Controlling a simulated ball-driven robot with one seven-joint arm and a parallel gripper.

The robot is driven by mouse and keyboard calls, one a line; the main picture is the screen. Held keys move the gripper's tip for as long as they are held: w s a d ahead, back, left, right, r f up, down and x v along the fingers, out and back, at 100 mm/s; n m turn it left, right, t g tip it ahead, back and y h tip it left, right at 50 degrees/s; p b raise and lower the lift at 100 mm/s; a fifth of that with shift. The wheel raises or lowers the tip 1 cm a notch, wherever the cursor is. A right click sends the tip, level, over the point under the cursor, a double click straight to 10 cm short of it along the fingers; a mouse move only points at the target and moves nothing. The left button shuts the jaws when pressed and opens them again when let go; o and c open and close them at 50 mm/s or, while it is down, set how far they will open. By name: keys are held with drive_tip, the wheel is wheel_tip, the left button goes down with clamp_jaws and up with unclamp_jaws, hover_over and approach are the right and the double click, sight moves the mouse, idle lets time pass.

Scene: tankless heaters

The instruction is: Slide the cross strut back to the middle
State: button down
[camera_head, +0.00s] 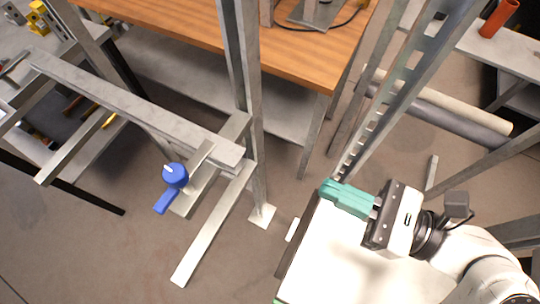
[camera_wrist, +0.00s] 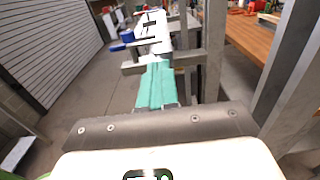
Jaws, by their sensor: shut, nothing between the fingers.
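My gripper (camera_head: 328,188) has teal fingers pressed together with nothing between them. In the head view it points left, to the right of a grey metal frame and apart from it. In the wrist view the shut fingers (camera_wrist: 158,66) point forward, and a grey metal bar (camera_wrist: 187,58) crosses behind their tips. The frame has a long grey strut (camera_head: 130,103) running from upper left to an upright post (camera_head: 248,90). Shorter bars (camera_head: 215,222) stick out toward the front. I cannot tell for certain which bar is the cross strut.
A blue-handled part (camera_head: 173,178) sits at the frame's short bars. A wooden-topped bench (camera_head: 300,65) stands behind. A slotted metal upright (camera_head: 385,115) rises close beyond my gripper. Pipes (camera_head: 450,112) lie at the right. Open floor (camera_head: 110,255) shows at the lower left.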

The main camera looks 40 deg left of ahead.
wheel_tip(320, 180, down, 5)
drive_tip(key=b, duration=0.4)
approach(244, 158)
drive_tip(key=x, duration=0.7)
drive_tip(key=shift+f, duration=0.15)
drive_tip(key=shift+a+r+p, duration=0.15)
drive_tip(key=shift+r+p, duration=0.05)
drive_tip(key=shift+p, duration=0.1)
drive_tip(key=shift+s+a+p, duration=0.15)
drive_tip(key=shift+a+p, duration=0.45)
drive_tip(key=shift+p, duration=0.3)
drive_tip(key=shift+s+a+f, duration=0.1)
drive_tip(key=shift+a+f, duration=0.1)
drive_tip(key=shift+a, duration=0.15)
drive_tip(key=shift+d+p, duration=0.1)
drive_tip(key=shift+p, duration=0.2)
